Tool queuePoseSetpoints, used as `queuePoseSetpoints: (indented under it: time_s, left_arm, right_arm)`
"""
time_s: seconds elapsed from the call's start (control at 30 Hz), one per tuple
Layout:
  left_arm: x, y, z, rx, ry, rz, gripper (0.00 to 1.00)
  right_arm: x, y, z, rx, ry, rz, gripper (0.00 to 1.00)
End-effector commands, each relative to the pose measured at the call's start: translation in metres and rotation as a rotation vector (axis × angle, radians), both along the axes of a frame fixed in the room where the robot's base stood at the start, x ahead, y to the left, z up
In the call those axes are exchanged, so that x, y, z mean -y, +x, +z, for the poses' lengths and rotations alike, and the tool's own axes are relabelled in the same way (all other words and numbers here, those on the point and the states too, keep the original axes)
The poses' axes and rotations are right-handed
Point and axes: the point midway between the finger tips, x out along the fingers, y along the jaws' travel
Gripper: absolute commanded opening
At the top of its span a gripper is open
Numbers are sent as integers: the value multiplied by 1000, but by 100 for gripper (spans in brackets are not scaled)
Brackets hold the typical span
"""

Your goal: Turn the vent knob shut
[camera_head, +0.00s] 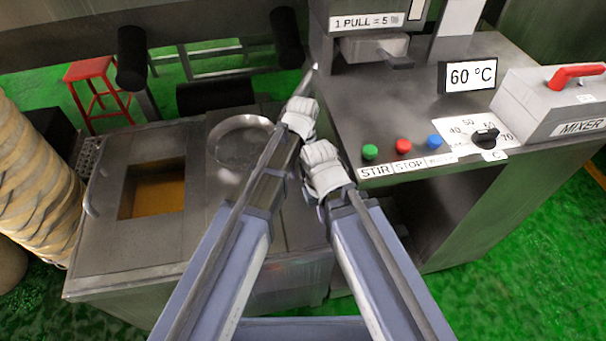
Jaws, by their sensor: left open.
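No knob marked as a vent shows in the head view. The one knob I make out is a black dial (486,138) on a white scale marked in tens, at the right of the grey control counter. My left gripper (302,108) is open over the gap between the low cabinet and the counter, far left of the dial. No object shows between its fingers. My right gripper (321,163) is just below and right of it, by the counter's left edge. Its fingertips are too unclear to tell open from shut.
Green, red (403,146) and blue buttons line the counter's front, left of the dial. A 60 °C display (468,76) and a MIXER box (553,105) with a red handle (577,76) stand behind. A round pan (240,143) is on the low cabinet (105,235).

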Motion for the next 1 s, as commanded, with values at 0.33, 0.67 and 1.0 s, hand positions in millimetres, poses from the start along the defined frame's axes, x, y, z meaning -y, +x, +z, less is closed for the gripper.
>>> queuePoseSetpoints:
  time_s: [0.33,0.67,1.0]
  left_arm:
    - [0,0,0,0,0,0,45]
    - [0,0,0,0,0,0,8]
    - [0,0,0,0,0,0,0]
  right_arm:
    - [0,0,0,0,0,0,0]
    - [0,0,0,0,0,0,0]
    - [0,0,0,0,0,0,0]
